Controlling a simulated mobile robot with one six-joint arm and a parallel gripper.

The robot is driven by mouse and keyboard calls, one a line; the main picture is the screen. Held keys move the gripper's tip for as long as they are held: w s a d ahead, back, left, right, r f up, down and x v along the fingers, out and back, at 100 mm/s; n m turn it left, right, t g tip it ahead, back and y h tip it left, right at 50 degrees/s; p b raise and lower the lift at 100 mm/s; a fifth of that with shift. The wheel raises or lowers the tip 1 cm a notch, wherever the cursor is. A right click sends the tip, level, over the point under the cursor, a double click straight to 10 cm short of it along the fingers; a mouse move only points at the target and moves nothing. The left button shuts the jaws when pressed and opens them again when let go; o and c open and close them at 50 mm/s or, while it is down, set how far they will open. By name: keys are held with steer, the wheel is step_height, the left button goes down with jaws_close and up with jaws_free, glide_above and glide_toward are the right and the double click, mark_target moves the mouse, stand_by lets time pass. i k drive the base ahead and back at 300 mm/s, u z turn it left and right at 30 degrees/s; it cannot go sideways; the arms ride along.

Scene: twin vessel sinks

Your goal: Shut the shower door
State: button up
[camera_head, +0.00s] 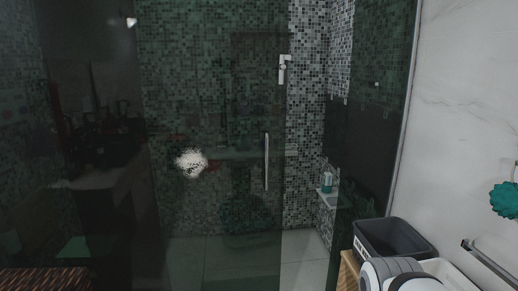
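The shower door (215,120) is a dark, tinted glass panel left of centre, with a vertical metal bar handle (266,161) near its right edge. To the right of that edge, a strip of mosaic wall (307,110) and pale floor shows clear and brighter, without tint, so the door stands partly open. Another dark glass panel (370,150) stands right of this gap. I cannot tell whether the door slides or swings. A rounded grey and white part of my arm shows at the bottom right; my gripper is not in view.
A dark bin (393,240) stands at the lower right by the glass. A metal rail (488,262) and a teal puff (504,199) are by the marble wall at right. A small shelf with a teal bottle (327,182) is inside the shower. A woven brown surface (45,280) is at bottom left.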

mark_target(170, 115)
steer(key=u, duration=0.3)
steer(key=i, duration=1)
steer(key=u, duration=0.05)
